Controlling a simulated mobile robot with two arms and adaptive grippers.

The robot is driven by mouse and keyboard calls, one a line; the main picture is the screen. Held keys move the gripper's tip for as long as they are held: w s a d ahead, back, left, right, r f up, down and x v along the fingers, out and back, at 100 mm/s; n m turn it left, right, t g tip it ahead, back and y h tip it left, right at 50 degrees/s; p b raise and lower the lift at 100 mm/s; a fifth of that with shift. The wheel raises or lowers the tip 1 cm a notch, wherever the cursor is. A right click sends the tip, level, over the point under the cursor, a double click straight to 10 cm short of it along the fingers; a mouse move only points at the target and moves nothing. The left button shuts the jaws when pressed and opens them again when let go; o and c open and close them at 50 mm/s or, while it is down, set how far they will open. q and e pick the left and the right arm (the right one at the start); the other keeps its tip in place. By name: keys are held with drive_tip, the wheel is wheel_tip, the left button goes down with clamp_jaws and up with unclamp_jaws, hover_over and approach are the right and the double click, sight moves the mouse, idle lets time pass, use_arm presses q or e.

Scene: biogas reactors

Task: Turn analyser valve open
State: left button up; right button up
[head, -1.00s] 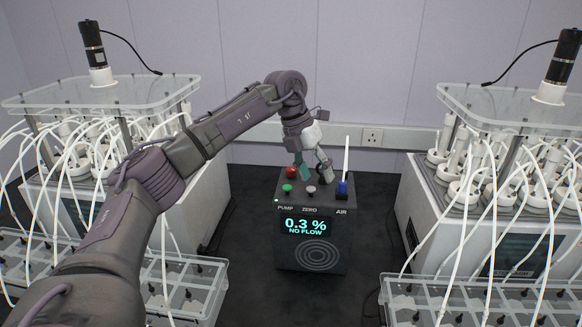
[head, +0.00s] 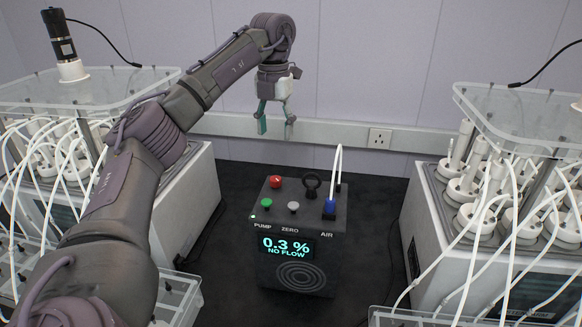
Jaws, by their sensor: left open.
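A blue fitting (head: 329,207) with a white tube sits by AIR. None is labelled as the valve. My left gripper (head: 276,120) is open and empty, pointing down, above and behind the box. My right gripper is not in view.
A reactor unit with tubes and a clear lid (head: 120,88) stands left; another (head: 520,115) stands right. A wall socket (head: 380,138) is behind.

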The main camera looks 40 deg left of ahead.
use_arm(q)
hover_over(275, 179)
drive_tip(key=f, duration=0.5)
drive_tip(key=shift+s+a+f, duration=0.1)
drive_tip(key=shift+s+f, duration=0.1)
drive_tip(key=shift+f, duration=0.15)
drive_tip(key=f, duration=0.2)
drive_tip(key=f+p, duration=0.1)
drive_tip(key=f, duration=0.1)
drive_tip(key=f+p, duration=0.1)
drive_tip(key=f, duration=0.1)
drive_tip(key=shift+w+f, duration=0.15)
drive_tip(key=shift+w, duration=0.25)
drive_tip(key=shift+s+f, duration=0.1)
drive_tip(key=shift+f, duration=0.6)
drive_tip(key=shift+c, duration=0.5)
clamp_jaws()
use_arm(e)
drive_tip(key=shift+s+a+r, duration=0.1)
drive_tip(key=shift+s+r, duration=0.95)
